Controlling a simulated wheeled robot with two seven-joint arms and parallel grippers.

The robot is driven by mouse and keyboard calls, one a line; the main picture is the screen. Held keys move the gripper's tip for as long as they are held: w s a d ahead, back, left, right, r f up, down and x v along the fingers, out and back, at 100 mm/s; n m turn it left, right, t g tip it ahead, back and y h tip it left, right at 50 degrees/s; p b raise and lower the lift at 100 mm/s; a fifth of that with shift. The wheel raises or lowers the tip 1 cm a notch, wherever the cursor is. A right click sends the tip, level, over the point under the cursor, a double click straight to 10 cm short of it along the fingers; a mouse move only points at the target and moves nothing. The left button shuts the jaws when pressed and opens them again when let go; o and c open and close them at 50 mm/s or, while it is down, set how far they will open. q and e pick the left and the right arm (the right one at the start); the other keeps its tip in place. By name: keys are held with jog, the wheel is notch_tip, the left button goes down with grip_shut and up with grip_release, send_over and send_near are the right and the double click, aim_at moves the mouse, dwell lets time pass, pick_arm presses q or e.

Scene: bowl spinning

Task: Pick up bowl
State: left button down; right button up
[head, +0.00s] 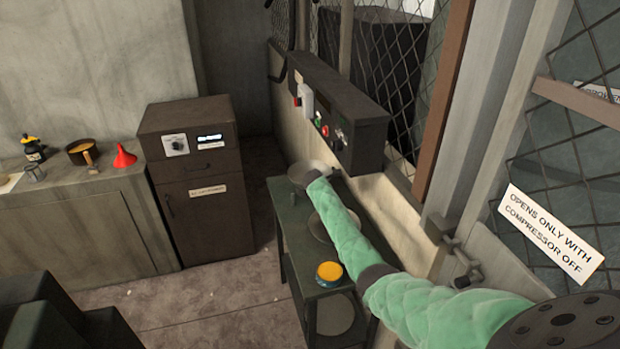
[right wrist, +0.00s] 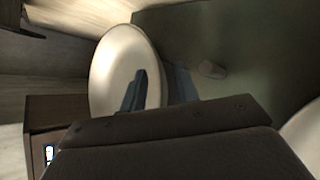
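A pale round bowl (head: 298,173) stands at the far end of the narrow green table (head: 291,236). In the right wrist view the bowl (right wrist: 112,70) lies just beyond my right gripper (right wrist: 158,88). One finger is over the inside of the bowl and the other is outside its rim. A gap shows between the fingers, so the gripper looks open around the rim; contact with the rim cannot be made out. In the head view my green-sleeved right arm hides the gripper and part of the bowl. My left gripper is not in view.
A round pale dish (head: 318,228) lies mid-table, partly under my right arm. A yellow-lidded jar (head: 329,273) stands at the near end. A control box (head: 335,112) is on the wall behind. A brown cabinet (head: 205,190) stands left, across open floor.

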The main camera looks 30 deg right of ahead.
jog(key=shift+w+d+f, duration=0.1)
jog(key=shift+w+f, duration=0.05)
jog(key=shift+f, duration=0.05)
grip_shut()
dwell(0.4)
